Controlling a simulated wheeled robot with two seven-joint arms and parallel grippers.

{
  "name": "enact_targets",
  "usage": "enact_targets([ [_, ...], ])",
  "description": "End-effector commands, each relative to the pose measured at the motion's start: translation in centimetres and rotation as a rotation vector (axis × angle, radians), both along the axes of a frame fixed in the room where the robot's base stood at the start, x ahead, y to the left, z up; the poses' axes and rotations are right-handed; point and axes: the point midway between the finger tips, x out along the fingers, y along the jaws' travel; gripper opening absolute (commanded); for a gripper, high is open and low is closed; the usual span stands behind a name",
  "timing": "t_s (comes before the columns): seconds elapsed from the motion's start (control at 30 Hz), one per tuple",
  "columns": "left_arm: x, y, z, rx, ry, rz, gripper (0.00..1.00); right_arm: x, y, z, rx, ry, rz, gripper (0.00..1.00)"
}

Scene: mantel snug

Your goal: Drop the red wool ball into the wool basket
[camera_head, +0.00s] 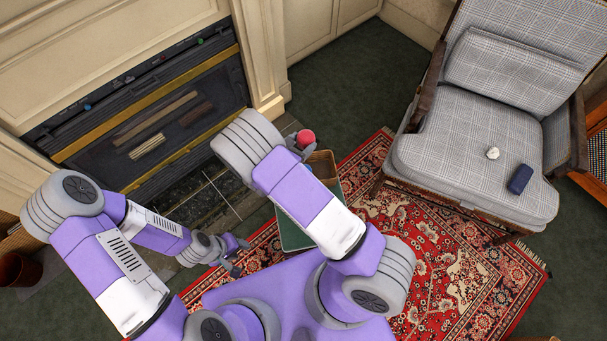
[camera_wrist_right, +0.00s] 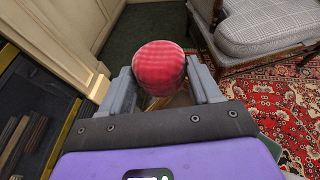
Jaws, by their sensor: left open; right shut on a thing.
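The red wool ball (camera_head: 306,138) is held between the fingers of my right gripper (camera_head: 299,144). In the right wrist view the ball (camera_wrist_right: 160,68) sits between both fingers, raised above what lies below. A tan, open-topped container (camera_head: 322,160), which looks like the wool basket, shows just below and right of the ball. My right arm hides much of it. In the right wrist view only a small tan part (camera_wrist_right: 182,98) shows behind the ball. My left gripper (camera_head: 239,258) is open and empty, low at the left of my right arm.
A green surface (camera_head: 296,238) lies under the container, partly hidden by my right arm. A fireplace (camera_head: 150,120) stands at the left. A plaid armchair (camera_head: 470,150) at the right bears a white lump (camera_head: 493,153) and a dark blue case (camera_head: 520,179). A red patterned rug (camera_head: 450,270) covers the floor.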

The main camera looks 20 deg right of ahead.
Motion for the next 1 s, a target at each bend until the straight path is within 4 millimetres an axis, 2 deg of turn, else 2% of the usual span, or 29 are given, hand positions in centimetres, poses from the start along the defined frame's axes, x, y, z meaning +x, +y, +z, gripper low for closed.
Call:
enact_targets([
  [0.03, 0.0, 0.0, -1.0, 0.0, 0.0, 0.0, 0.43, 0.1, -0.5, -2.4, 0.004, 0.005, -0.018, 0.33],
  [0.2, 0.0, 0.0, -2.1, 0.0, 0.0, 0.0, 0.43, 0.3, -1.2, -6.3, 0.018, -0.001, -0.05, 0.33],
  [0.53, 0.0, 0.0, -3.1, 0.0, -0.001, 0.0, 0.43, 0.3, -1.5, -8.6, 0.023, -0.003, -0.064, 0.33],
  [0.9, 0.0, 0.0, -6.3, 0.0, -0.001, 0.0, 0.43, 0.3, -1.5, -12.8, 0.023, -0.003, -0.063, 0.33],
  [1.0, 0.0, 0.0, -6.7, 0.0, -0.001, 0.0, 0.43, 0.3, -1.5, -13.4, 0.023, -0.004, -0.063, 0.33],
])
